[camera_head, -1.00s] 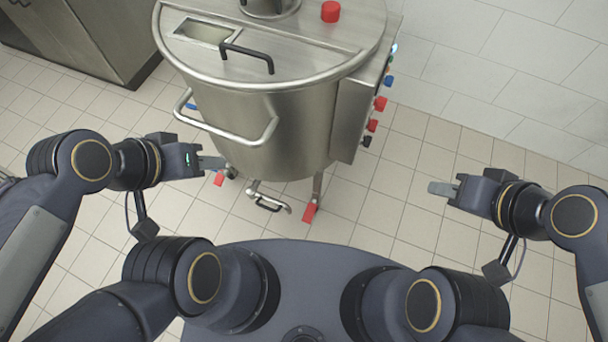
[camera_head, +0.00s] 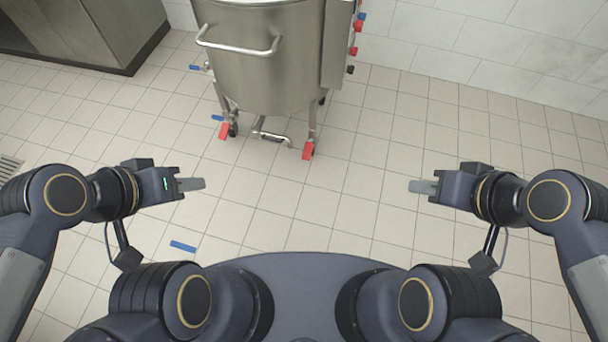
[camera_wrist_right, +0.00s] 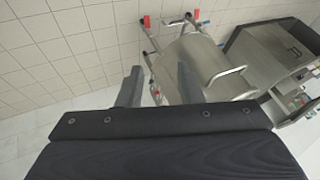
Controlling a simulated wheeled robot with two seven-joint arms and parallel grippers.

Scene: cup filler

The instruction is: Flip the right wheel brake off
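The right wheel brake (camera_head: 308,151) is a red pedal at the foot of the steel kettle's right front leg in the head view. A second red pedal (camera_head: 224,130) sits by the left front wheel. The wrist view shows two red pedals, one (camera_wrist_right: 147,21) left of the other (camera_wrist_right: 196,14); I cannot tell which is which. My right gripper (camera_head: 422,187) is right of and nearer than the right brake, apart from it. In the wrist view its two fingers (camera_wrist_right: 159,87) stand apart with nothing between. My left gripper (camera_head: 192,184) is left of the brakes, touching nothing; its finger gap is hidden.
The steel kettle (camera_head: 265,75) has a bar handle (camera_head: 240,48) in front and coloured knobs on its right side. A steel cabinet (camera_head: 85,30) stands at the back left. The tiles between me and the kettle are clear.

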